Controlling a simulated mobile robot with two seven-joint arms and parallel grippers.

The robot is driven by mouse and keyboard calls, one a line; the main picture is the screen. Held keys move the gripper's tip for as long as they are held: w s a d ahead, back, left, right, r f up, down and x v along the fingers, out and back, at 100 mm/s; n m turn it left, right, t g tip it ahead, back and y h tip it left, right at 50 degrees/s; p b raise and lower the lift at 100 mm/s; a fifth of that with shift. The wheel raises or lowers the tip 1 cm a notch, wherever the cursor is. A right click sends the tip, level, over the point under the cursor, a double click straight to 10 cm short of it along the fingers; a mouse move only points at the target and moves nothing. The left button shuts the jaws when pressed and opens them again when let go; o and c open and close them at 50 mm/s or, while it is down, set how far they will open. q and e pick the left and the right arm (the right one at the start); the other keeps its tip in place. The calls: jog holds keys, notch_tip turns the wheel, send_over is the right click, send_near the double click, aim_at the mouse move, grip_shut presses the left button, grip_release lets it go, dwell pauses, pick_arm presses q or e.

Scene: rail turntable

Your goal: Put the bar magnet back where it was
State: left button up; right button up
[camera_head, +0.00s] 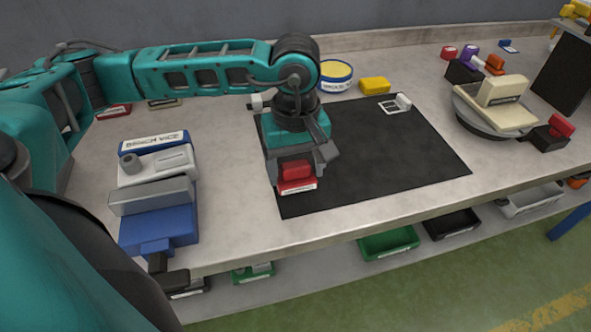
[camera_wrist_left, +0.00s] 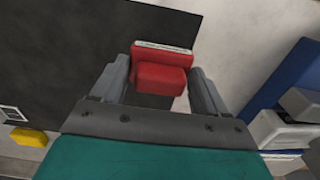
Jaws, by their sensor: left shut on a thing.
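My left gripper (camera_head: 300,168) is shut on a red block (camera_head: 297,186) with a raised red grip and a white label strip. The label is too small to read, so I cannot tell from it whether this is the bar magnet. In the left wrist view the red block (camera_wrist_left: 162,76) sits between the two fingers of the gripper (camera_wrist_left: 163,85). It is over the front left part of the black mat (camera_head: 385,160), near the mat's edge. I cannot tell whether it touches the mat. My right gripper is not in view.
A blue and grey bench vice (camera_head: 155,200) stands left on the bench. A round tub (camera_head: 335,77), a yellow block (camera_head: 375,86) and a small white frame (camera_head: 396,105) are at the back. A round scale-like stand (camera_head: 490,122) is at the right. Much of the mat is clear.

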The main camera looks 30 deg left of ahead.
aim_at(295, 165)
pick_arm(q)
jog(key=shift+f, duration=0.75)
jog(key=shift+f, duration=0.1)
jog(key=o, duration=1)
notch_tip(295, 165, up, 12)
jog(key=shift+r, duration=0.15)
jog(key=shift+s, duration=0.1)
